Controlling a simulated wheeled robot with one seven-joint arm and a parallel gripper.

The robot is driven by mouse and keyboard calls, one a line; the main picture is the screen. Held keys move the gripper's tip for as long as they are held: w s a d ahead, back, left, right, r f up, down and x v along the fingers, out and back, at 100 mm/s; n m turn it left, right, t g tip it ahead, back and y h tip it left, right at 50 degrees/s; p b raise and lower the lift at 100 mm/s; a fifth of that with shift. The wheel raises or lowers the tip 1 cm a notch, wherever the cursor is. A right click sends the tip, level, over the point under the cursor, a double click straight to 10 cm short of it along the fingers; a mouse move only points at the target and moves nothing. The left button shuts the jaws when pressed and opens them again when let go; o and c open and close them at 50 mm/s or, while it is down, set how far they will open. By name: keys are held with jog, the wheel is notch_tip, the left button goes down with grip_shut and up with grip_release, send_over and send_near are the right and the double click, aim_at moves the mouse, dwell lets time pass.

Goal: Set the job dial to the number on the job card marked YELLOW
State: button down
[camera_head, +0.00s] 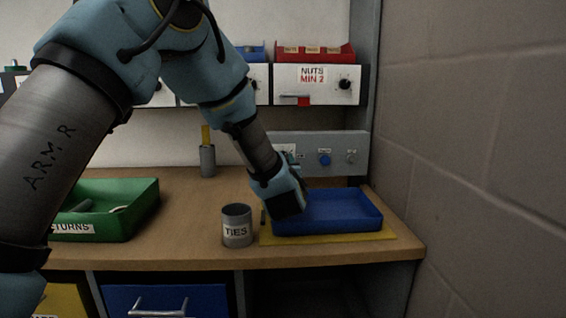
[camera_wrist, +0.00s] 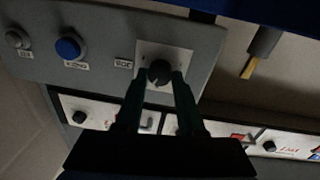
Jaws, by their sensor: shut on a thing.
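The job dial (camera_wrist: 159,72) is a dark round knob on a pale square plate, set in a grey panel (camera_wrist: 100,40) that shows upside down in the wrist view. A small label beside it seems to read JOB. My gripper (camera_wrist: 158,79) is shut on the knob, one finger on each side. The dial's numbers and pointer are too dark or covered to read. In the head view my gripper (camera_head: 283,194) reaches the grey panel (camera_head: 340,141) above the blue tray and hides the dial. I cannot make out a job card marked YELLOW in either view.
A blue tray (camera_head: 350,224) on a yellow mat (camera_head: 405,236) lies below my gripper. A grey TIES cup (camera_head: 237,230) stands left of it, a green tray (camera_head: 147,207) farther left. A blue button (camera_head: 324,159) is on the panel. A wall (camera_head: 480,120) bounds the right.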

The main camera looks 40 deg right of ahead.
jog(key=shift+m, duration=1.3)
jog(key=shift+f, duration=0.1)
jog(key=c, duration=0.5)
grip_release()
notch_tip(320, 180, up, 10)
jog(key=shift+r, duration=0.1)
